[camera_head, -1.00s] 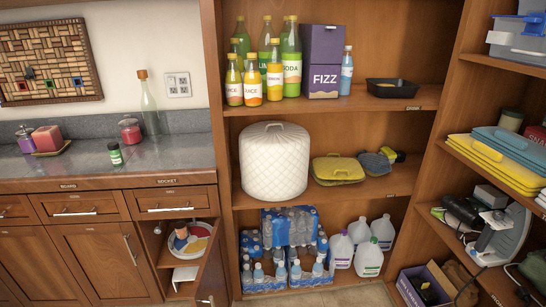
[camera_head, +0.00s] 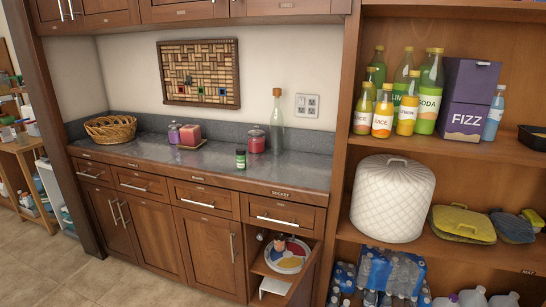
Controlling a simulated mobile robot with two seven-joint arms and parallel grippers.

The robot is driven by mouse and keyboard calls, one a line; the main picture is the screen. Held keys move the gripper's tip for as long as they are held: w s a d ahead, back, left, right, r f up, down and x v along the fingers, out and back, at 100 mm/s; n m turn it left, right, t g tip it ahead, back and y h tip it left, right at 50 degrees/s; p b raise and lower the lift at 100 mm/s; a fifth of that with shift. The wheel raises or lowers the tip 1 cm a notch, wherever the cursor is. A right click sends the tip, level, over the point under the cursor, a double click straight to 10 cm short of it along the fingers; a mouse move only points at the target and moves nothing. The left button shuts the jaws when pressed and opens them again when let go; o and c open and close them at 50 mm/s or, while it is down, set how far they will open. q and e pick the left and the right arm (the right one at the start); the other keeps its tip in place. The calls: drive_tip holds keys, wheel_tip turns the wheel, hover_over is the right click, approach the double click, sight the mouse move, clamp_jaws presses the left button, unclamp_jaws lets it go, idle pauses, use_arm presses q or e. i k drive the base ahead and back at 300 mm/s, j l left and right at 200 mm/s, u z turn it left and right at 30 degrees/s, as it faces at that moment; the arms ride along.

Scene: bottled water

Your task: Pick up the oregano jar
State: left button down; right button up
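A small green jar with a white band on its label and a dark lid (camera_head: 241,157), which looks like the oregano jar, stands upright near the front edge of the grey countertop (camera_head: 210,176). It is in front of a red lidded jar. Neither of my grippers shows in the head view.
Behind the small jar are the red jar (camera_head: 256,139), a corked glass bottle (camera_head: 277,125), a pink candle (camera_head: 189,134) and a purple jar (camera_head: 174,133). A wicker basket (camera_head: 110,128) sits at the left. Below the counter, a cabinet door (camera_head: 300,278) stands open. Shelves rise at the right.

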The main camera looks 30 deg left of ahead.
sight(241, 155)
drive_tip(key=i+l+u, duration=0.4)
drive_tip(key=i+l, duration=0.15)
drive_tip(key=i+l+u, duration=0.35)
drive_tip(key=i+l, duration=0.25)
drive_tip(key=l, duration=0.15)
